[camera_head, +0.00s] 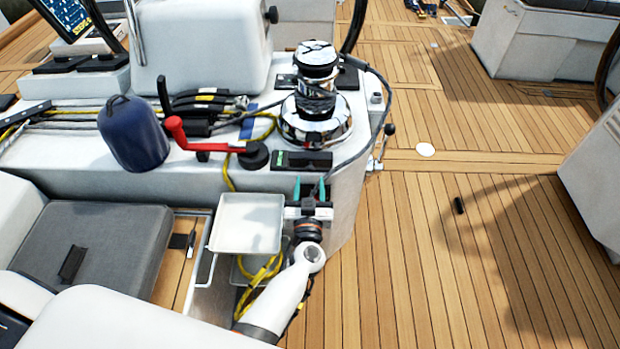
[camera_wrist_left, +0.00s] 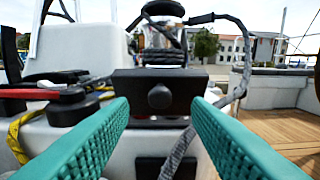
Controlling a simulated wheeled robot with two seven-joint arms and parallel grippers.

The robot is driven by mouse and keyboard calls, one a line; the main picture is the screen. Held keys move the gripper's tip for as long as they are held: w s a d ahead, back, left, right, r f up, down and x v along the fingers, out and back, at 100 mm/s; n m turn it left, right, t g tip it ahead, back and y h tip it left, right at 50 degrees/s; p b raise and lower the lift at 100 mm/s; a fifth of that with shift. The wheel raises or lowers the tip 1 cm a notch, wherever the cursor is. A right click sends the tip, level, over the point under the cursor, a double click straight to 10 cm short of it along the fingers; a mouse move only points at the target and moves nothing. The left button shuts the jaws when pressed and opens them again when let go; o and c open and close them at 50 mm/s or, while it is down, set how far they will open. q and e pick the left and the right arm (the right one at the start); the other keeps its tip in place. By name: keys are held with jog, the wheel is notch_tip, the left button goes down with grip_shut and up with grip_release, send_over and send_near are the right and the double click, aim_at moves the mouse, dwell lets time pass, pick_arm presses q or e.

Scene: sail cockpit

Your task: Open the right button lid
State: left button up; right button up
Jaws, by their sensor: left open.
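A black button box (camera_head: 302,161) lies on the white cockpit top, in front of the chrome winch. In the left wrist view a dark lid (camera_wrist_left: 137,88) with a round knob (camera_wrist_left: 160,96) faces me, with a little red below it. I cannot tell for sure whether this lid is shut or raised. My left gripper (camera_head: 309,188) is in front of the box, at the edge of the cockpit top. Its teal fingers (camera_wrist_left: 160,110) are open and empty, one on each side of the knob and seemingly short of it. My right gripper is not in view.
The chrome winch (camera_head: 316,95) stands behind the box, with a rope (camera_head: 383,100) running down to the right. A red handle (camera_head: 200,140) and a blue bag (camera_head: 133,133) are to the left. A white tray (camera_head: 247,223) is beside my left arm. Wooden deck at right is mostly clear.

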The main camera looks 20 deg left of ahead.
aim_at(310, 170)
pick_arm(q)
jog(key=shift+b+x, duration=0.45)
jog(key=shift+x, duration=1.4)
grip_shut()
